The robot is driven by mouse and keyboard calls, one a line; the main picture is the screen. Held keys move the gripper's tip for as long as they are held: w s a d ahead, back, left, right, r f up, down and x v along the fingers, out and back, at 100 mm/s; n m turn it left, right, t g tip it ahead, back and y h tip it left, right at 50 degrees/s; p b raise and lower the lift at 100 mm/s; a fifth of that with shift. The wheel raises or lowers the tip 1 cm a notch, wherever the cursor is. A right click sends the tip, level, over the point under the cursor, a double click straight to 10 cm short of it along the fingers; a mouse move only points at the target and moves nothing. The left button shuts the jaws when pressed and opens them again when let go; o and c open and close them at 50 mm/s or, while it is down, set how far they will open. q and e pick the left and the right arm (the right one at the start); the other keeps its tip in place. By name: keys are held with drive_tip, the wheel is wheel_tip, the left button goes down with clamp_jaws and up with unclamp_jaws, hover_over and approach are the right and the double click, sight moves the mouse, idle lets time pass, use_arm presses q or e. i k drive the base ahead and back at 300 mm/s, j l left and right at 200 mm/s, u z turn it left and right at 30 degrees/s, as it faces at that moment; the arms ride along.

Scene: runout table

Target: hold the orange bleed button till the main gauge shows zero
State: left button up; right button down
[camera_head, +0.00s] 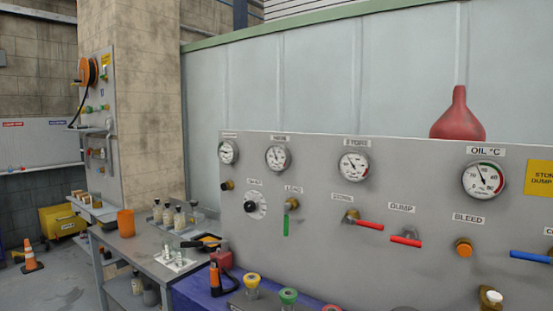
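The orange bleed button (463,247) sits in a brass-coloured collar on the grey panel, under the BLEED label, right of centre. Nothing touches it. The gauge that appears to be labelled MAIN (278,158) is the second from the left in the upper row. Its dark needle seems to point up and left, but its figures are too small to read. Neither of my grippers is in view.
The grey panel (330,245) also bears the STORE gauge (353,166), the oil gauge (484,179), a red dump lever (406,241) and a blue lever (530,257). A red funnel (459,116) stands behind its top edge. A cluttered bench (140,249) stands left.

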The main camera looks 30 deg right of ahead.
sight(464, 250)
drive_tip(key=z, duration=2.1)
